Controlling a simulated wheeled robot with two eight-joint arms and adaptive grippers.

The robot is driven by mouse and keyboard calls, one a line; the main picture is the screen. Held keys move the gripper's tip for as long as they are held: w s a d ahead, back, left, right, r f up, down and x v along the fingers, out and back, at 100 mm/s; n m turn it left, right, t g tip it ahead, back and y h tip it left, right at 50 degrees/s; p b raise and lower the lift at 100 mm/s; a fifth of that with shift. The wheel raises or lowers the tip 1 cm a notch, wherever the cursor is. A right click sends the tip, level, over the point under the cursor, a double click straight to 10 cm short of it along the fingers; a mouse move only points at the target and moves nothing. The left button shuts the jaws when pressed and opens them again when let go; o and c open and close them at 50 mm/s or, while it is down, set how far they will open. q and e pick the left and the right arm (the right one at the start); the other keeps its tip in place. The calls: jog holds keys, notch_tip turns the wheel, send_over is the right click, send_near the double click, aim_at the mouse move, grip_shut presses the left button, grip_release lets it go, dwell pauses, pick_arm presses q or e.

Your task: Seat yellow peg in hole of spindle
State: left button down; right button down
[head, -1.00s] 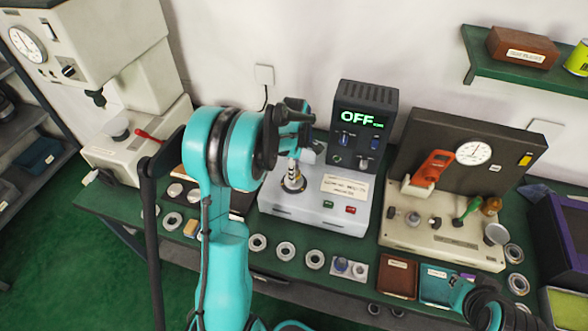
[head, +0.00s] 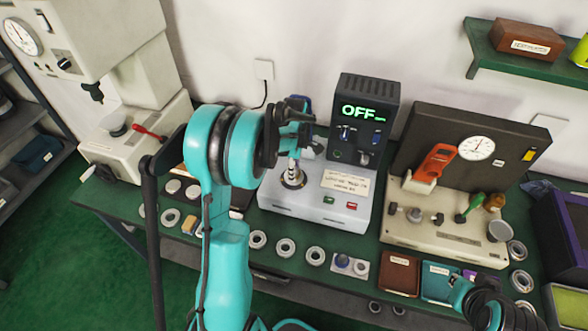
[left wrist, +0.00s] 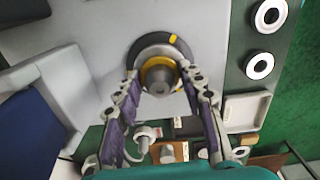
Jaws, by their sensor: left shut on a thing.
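My left gripper (head: 298,140) is over the grey spindle machine (head: 318,208). In the left wrist view its fingers (left wrist: 159,84) are shut on a grey, round-ended piece with a yellow collar (left wrist: 158,75), which I take for the yellow peg. The spindle (head: 293,178) stands up from a dark ring on the machine, just below the gripper. In the left wrist view the dark ring (left wrist: 172,52), with a yellow mark, lies behind the peg. The peg hides the hole, so I cannot tell whether it is in it. Part of my right arm shows at the lower right; its jaws are unclear.
A dark control box (head: 362,115) reading OFF stands behind the spindle. A test panel with a gauge (head: 476,148) is to the right and a white press (head: 115,75) to the left. Several bearing rings (head: 285,247) lie along the bench front, near a brown tray (head: 398,273).

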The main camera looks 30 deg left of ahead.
pick_arm(q)
jog(key=c, duration=0.9)
grip_release()
jog(key=shift+o, duration=0.2)
